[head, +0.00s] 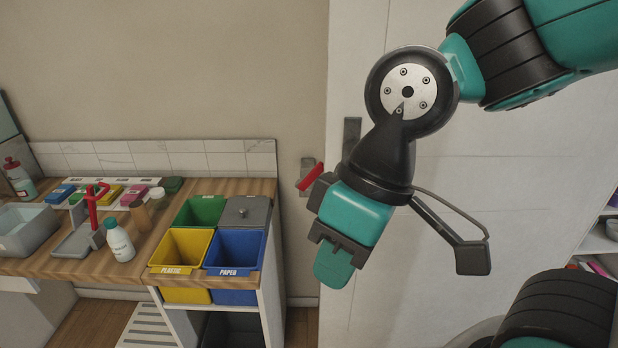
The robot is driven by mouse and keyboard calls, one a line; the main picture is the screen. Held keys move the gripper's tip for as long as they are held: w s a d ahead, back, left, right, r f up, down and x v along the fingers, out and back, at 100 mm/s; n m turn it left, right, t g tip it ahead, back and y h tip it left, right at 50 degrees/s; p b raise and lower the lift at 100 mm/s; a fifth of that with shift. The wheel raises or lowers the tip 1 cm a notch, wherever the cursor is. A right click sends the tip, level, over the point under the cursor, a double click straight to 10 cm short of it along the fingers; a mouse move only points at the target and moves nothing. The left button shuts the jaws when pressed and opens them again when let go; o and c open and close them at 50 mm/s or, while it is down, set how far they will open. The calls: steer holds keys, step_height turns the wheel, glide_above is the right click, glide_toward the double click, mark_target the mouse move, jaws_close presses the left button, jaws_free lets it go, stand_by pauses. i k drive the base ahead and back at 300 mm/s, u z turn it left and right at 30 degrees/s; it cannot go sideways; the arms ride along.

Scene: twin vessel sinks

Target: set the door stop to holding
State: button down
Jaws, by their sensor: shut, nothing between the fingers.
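A red lever (311,177) on a small grey wall plate (306,163) sits beside the door's left edge; it looks like the door stop. The lever slants up to the right, and its upper end is close to my gripper's body in the picture. I cannot tell whether they touch. The white door (450,185) is behind my arm, and a dark grey plate (352,132) shows on its left edge. My gripper (333,268) points down, below and right of the lever, shut and empty with teal fingertips.
A wooden counter (100,266) stands at the left with a soap bottle (119,242), a red-handled stand (92,210) and small coloured boxes. Green, yellow, blue and grey-lidded bins (180,249) fill its right end. Shelves (600,238) stand at the far right.

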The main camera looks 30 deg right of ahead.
mark_target(303, 184)
steer(key=u, duration=0.6)
steer(key=i, duration=1.25)
steer(key=z, duration=0.6)
